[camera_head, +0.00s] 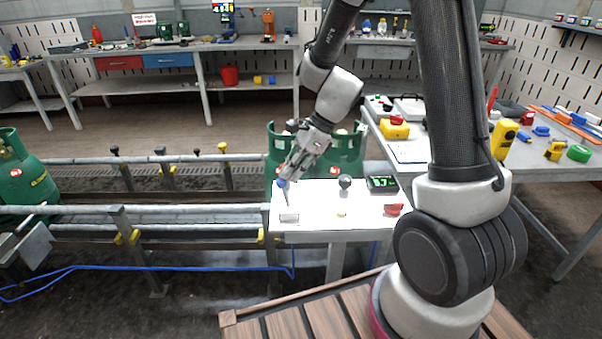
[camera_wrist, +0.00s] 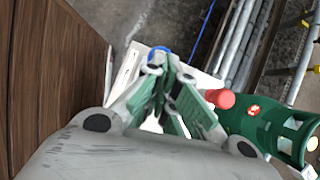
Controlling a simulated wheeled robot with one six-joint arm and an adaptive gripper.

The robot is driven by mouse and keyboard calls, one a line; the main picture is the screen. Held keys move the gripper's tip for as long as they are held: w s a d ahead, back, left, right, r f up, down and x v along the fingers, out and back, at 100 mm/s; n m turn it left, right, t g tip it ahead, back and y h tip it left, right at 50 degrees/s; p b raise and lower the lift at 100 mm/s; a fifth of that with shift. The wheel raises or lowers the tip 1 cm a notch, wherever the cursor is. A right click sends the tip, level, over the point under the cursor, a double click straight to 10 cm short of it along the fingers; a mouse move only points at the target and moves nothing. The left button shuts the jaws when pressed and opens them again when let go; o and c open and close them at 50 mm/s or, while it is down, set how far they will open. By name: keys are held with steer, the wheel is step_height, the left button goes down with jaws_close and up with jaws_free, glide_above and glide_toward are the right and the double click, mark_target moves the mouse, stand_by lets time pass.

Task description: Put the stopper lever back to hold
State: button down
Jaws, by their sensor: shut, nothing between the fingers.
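The stopper lever's blue knob (camera_head: 281,183) tops a thin stem at the left end of the white control table (camera_head: 318,225). The stem leans with its top to the left, above a small label plate (camera_head: 289,217). My gripper (camera_head: 286,178) is shut and empty, pointing down at the knob. In the wrist view the blue knob (camera_wrist: 158,49) shows just beyond the fingertips (camera_wrist: 158,62). The fingers partly hide it, and I cannot tell whether they touch it. The lever's marked positions are too small to read.
The table also bears a black knob (camera_head: 345,182), a display (camera_head: 382,184), a red button (camera_head: 393,209) and a small yellow part (camera_head: 341,212). Green cylinders (camera_head: 346,150) stand just behind it. Conveyor rails (camera_head: 180,210) run left, toward another green cylinder (camera_head: 25,180).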

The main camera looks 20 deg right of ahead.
steer(key=shift+w+a, duration=0.2)
steer(key=shift+a, duration=0.4)
steer(key=a+v, duration=0.1)
steer(key=v, duration=1.2)
steer(key=shift+w+a+r, duration=0.2)
steer(key=shift+w+r, duration=0.15)
steer(key=shift+r, duration=0.05)
